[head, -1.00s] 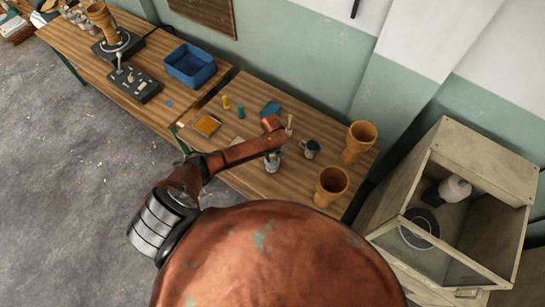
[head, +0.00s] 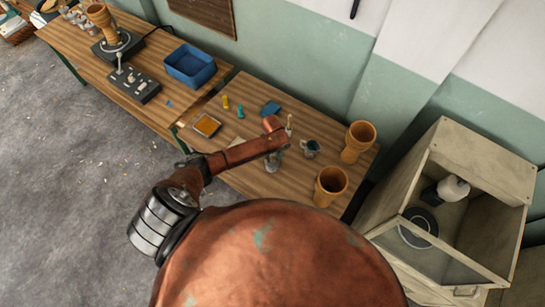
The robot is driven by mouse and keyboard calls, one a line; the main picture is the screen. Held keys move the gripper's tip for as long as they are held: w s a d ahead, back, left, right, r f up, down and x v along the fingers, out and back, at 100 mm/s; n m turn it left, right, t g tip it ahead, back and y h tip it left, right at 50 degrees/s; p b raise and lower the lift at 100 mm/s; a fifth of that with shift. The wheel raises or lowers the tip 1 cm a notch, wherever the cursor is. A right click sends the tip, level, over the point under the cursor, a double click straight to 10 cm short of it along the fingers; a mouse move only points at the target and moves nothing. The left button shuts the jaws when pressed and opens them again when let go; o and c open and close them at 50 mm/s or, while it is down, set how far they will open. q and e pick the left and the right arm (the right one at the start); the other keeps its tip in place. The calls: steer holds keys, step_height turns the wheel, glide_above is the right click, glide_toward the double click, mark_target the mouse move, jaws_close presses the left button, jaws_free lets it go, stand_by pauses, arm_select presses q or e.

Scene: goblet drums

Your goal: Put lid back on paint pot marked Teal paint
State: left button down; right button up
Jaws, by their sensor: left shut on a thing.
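A small pot with a teal-dark top (head: 311,148) stands on the right part of the wooden table, near the wall. Its marking is too small to read. My left gripper (head: 274,164) is just left of this pot, low over the table and apart from it. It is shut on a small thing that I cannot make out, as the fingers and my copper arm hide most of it. I cannot tell a lid apart in this view. My right gripper is out of view.
Two tan goblet drums (head: 358,142) (head: 330,185) stand right of the pot. An orange pad (head: 207,125), yellow and teal small pieces (head: 240,112) and a blue block (head: 271,108) lie to the left. A blue bin (head: 190,65) stands farther left. An open booth (head: 480,160) is at right.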

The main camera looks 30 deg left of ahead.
arm_select(q)
steer(key=shift+f+p, duration=0.15)
steer(key=shift+p, duration=0.15)
stand_by(0.9)
steer(key=shift+p, duration=0.35)
stand_by(0.5)
steer(key=c, duration=1.7)
jaws_free()
steer(key=shift+o, duration=0.2)
steer(key=o, duration=0.4)
